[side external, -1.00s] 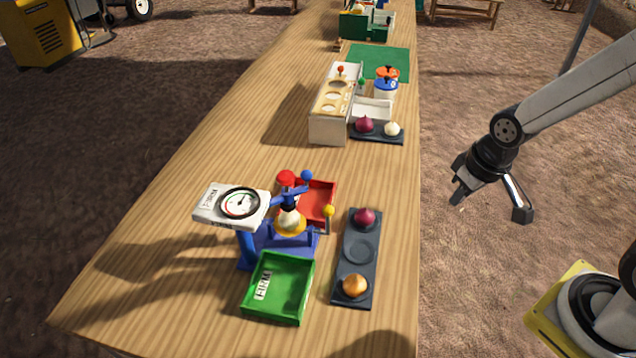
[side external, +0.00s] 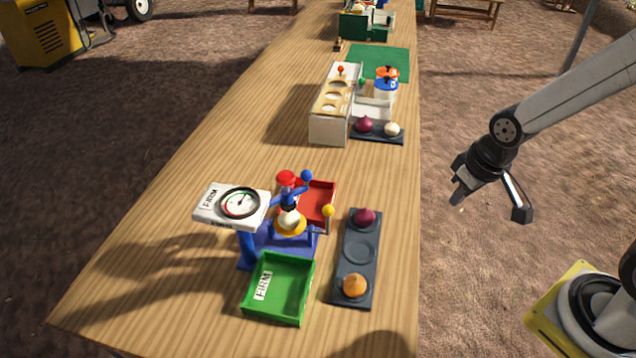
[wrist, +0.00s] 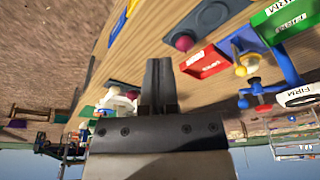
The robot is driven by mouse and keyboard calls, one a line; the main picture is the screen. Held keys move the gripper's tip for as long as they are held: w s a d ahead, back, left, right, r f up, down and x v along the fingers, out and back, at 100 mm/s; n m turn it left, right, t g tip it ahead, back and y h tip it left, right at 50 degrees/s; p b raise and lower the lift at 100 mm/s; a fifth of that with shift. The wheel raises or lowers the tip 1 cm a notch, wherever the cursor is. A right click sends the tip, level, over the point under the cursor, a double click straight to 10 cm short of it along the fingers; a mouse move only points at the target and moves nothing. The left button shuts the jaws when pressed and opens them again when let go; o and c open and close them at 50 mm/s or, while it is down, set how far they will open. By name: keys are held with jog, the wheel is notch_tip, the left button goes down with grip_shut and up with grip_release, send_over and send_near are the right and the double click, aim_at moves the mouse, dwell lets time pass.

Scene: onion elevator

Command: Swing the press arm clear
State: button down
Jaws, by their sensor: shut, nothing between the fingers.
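The press is a blue stand (side external: 247,249) with a white dial gauge (side external: 232,205) marked FIRM. Its blue press arm (side external: 291,195) slopes up to the right to a blue ball, beside a red cap (side external: 286,178). A pale onion (side external: 289,220) sits in a yellow ring under the arm; contact cannot be told. The blue stand also shows in the wrist view (wrist: 288,68). My gripper (side external: 458,201) is shut and empty, off the table's right edge and well apart from the press. Its fingers are together in the wrist view (wrist: 159,62).
A green FIRM tray (side external: 279,289) and a red tray (side external: 318,201) flank the press. A dark holder (side external: 360,250) carries a red onion (side external: 364,216) and a brown one (side external: 355,284). A cream box (side external: 331,120) stands farther back. The table's left side is clear.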

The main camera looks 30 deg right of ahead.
jog(key=c, duration=0.7)
grip_release()
jog(key=shift+w, duration=0.15)
jog(key=o, duration=0.3)
jog(key=shift+w+a+r, duration=0.15)
jog(key=shift+w, duration=0.15)
notch_tip(320, 180, up, 5)
jog(key=m+y, duration=0.1)
jog(key=m, duration=1)
send_over(307, 171)
jog(key=s, duration=0.1)
jog(key=shift+s+d+g, duration=0.15)
jog(key=shift+d+g, duration=0.25)
jog(key=shift+d, duration=0.05)
jog(key=shift+f, duration=0.2)
jog(key=shift+w+a+f, duration=0.15)
jog(key=shift+w+f, duration=0.05)
jog(key=shift+f, duration=1.05)
jog(key=shift+w+a+f, duration=0.1)
jog(key=shift+w+f, duration=0.15)
jog(key=shift+f, duration=1)
jog(key=shift+w+a+f, duration=0.15)
jog(key=shift+w+f, duration=0.05)
jog(key=shift+f, duration=1.05)
jog(key=shift+c, duration=0.2)
